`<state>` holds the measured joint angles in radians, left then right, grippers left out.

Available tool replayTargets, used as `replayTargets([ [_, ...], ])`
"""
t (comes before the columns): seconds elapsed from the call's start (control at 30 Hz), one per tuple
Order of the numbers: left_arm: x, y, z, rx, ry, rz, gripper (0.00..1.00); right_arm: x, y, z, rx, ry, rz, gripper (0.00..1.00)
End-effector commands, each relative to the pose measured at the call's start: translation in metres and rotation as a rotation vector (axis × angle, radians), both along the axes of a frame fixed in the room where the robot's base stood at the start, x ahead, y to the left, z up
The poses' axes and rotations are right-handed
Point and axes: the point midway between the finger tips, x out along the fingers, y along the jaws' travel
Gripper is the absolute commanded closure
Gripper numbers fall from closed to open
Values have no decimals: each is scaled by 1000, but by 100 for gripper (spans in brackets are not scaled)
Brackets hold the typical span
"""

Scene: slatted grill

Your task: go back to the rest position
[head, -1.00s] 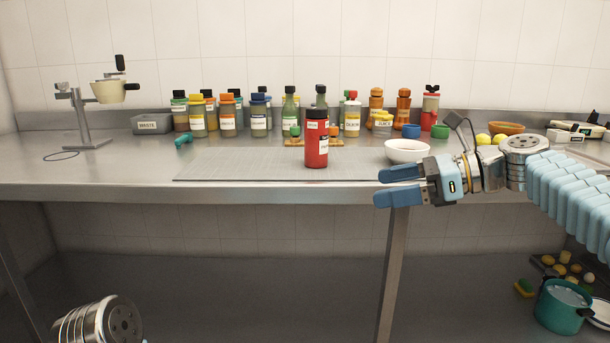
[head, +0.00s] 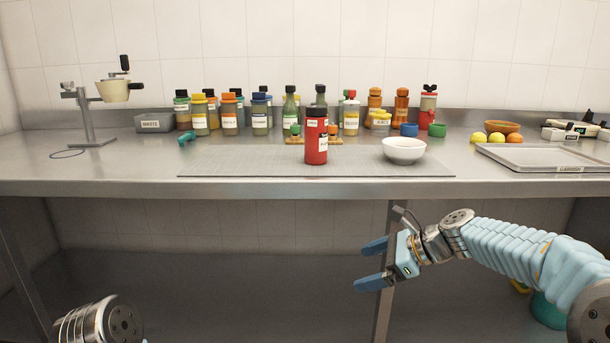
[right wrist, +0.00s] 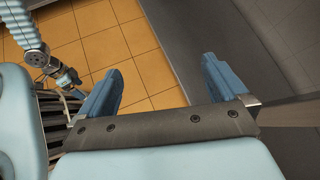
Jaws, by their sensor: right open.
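My right gripper (head: 363,266) is open and empty in the head view, in front of and below the counter's front edge. In the right wrist view its two blue fingers (right wrist: 160,66) stand wide apart with nothing between them, over an orange tiled floor and grey surfaces. Of my left arm, only a metal wrist joint shows at the bottom left of the head view. A small arm end at the upper left of the right wrist view looks like my left arm; its fingers cannot be made out.
The steel counter (head: 120,188) has a grey mat (head: 250,165) with a red bottle (head: 316,142) and a white bowl (head: 404,155). A tray (head: 545,167) lies at right. Several bottles line the back. A lower shelf (head: 220,285) runs beneath. Space before the counter is free.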

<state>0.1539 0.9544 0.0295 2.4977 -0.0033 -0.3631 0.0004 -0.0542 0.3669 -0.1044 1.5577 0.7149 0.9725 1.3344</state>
Motion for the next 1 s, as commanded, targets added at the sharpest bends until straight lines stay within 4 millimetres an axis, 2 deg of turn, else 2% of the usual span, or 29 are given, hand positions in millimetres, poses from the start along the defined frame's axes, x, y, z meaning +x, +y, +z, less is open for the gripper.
replayTargets([
  [0.03,0,0,0,0,0,0,7,0,1,-35,-56,2,18,0],
  [0.07,0,0,0,0,0,0,7,-1,1,-58,-99,-5,34,0],
  [0.13,0,0,0,0,0,0,7,-9,0,-118,-213,-24,93,0],
  [0.2,0,0,0,0,0,0,7,-24,-1,-178,-333,-53,180,0],
  [0.27,0,0,0,0,0,0,7,-44,-2,-228,-434,-86,278,0],
  [0.3,0,0,0,0,0,0,7,-60,-2,-260,-496,-112,355,0],
  [0.37,0,0,0,0,0,0,7,-89,-2,-305,-582,-159,489,0],
  [0.4,0,0,0,0,0,0,7,-111,-1,-332,-630,-198,591,0],
  [0.5,0,0,0,0,0,0,7,-170,5,-385,-713,-320,852,0],
  [0.6,0,0,0,0,0,0,7,-224,15,-416,-739,-463,1083,0],
  [0.73,0,0,0,0,0,0,7,-271,29,-430,-732,-620,1271,0],
  [0.83,0,0,0,0,0,0,7,-285,34,-432,-726,-684,1330,0],
  [1.0,0,0,0,0,0,0,7,-288,34,-432,-727,-700,1342,0],
])
